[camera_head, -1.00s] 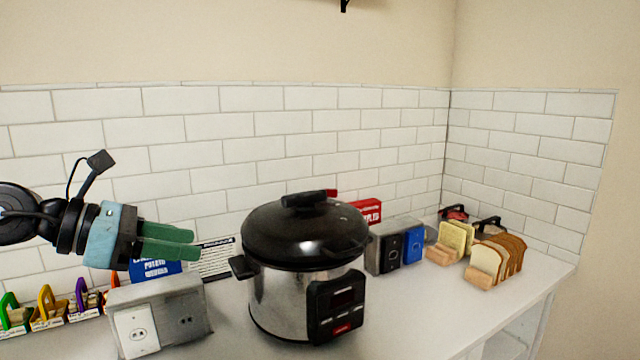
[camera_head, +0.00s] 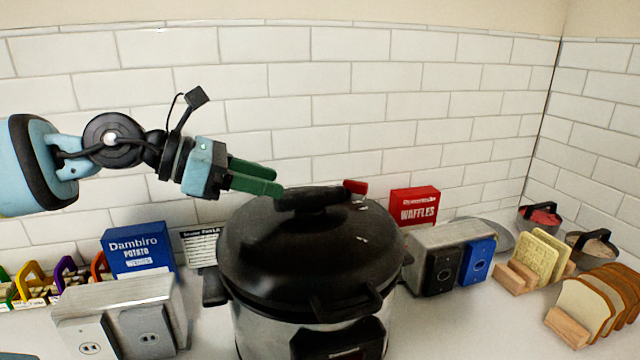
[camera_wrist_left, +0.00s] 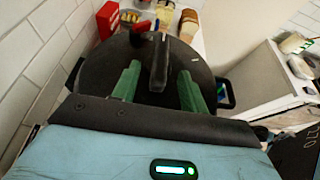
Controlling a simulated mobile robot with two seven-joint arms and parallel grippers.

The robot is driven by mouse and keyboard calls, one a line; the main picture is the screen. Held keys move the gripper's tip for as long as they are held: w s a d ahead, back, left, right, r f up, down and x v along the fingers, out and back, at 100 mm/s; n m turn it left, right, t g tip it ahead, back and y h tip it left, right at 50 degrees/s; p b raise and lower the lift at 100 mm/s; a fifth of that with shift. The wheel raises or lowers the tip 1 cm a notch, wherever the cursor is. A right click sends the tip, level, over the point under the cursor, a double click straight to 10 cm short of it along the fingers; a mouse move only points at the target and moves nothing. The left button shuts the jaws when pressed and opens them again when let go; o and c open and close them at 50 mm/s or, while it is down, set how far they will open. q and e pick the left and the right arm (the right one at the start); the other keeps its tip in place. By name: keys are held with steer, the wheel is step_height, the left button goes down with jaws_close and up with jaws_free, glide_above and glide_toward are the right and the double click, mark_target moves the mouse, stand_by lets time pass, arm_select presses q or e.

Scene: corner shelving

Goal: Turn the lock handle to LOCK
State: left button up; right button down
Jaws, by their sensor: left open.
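A pressure cooker with a steel body (camera_head: 262,327) and a dark domed lid (camera_head: 290,250) stands on the counter. The black lock handle (camera_head: 312,199) lies across the top of the lid, and a red tab (camera_head: 356,187) shows at its far right. My left gripper (camera_head: 279,181) is open, its green fingers at the handle's left end. In the left wrist view, the handle (camera_wrist_left: 160,62) appears between the two spread fingers, and the red tab (camera_wrist_left: 141,26) is beyond it. I cannot tell whether the fingers touch the handle. My right gripper is not in view.
The tiled wall (camera_head: 330,110) is behind.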

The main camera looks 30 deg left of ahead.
mark_target(303, 190)
arm_select(q)
steer(key=shift+s+d, duration=0.1)
steer(key=shift+s, duration=0.15)
steer(key=shift+w+d+f, duration=0.1)
steer(key=shift+d, duration=0.05)
steer(key=shift+b+x, duration=0.6)
steer(key=shift+x, duration=0.65)
steer(key=shift+w+d+p, duration=0.1)
steer(key=shift+w+p, duration=0.2)
steer(key=shift+p, duration=0.05)
steer(key=shift+p+x, duration=0.3)
steer(key=shift+x, duration=1.85)
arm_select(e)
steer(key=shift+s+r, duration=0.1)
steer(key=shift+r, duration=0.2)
arm_select(q)
steer(key=shift+c, duration=0.4)
